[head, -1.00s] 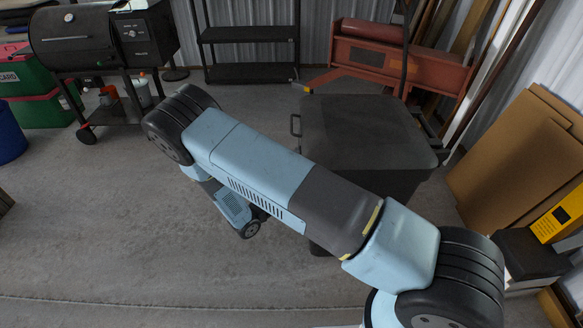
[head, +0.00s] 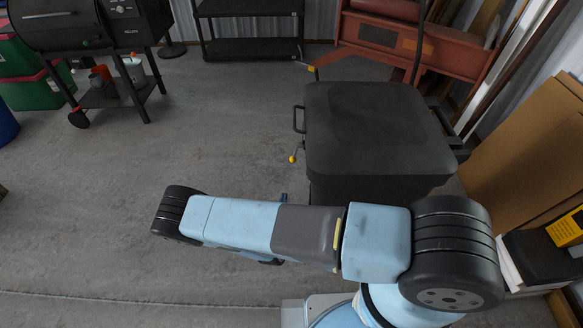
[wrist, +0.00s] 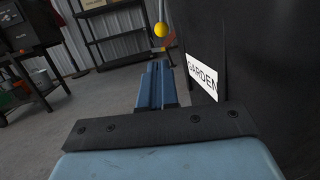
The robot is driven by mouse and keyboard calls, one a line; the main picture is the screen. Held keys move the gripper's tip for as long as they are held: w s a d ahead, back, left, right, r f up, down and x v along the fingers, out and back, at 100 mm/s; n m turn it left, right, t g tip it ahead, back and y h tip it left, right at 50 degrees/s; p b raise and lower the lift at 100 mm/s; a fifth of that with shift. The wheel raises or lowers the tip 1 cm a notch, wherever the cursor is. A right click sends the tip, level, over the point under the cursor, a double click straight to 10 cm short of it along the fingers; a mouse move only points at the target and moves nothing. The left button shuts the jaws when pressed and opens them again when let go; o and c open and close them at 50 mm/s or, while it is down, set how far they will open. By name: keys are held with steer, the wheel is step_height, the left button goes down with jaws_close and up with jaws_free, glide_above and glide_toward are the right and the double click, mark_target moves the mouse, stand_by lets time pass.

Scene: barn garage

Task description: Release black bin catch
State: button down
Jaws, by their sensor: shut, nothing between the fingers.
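The black bin (head: 375,125) stands right of centre in the head view, its lid down. A black loop handle (head: 298,119) sticks out from its left side. Below the handle is the catch, a thin lever with a yellow knob (head: 293,158). In the wrist view the yellow knob (wrist: 160,30) hangs on a grey rod, just above and beyond the fingertips, with a visible gap. The bin's dark wall (wrist: 260,60) with a white GARDEN label (wrist: 203,75) is to the right. My gripper (wrist: 158,68) is shut and empty; my arm mostly hides it in the head view.
A black grill (head: 85,30) stands at the far left and a black shelf (head: 250,45) at the back. A red wooden piece (head: 410,50) is behind the bin; cardboard (head: 520,150) leans at right. The floor left of the bin is clear.

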steer(key=shift+w+d, duration=0.1)
steer(key=x, duration=1.4)
stand_by(0.3)
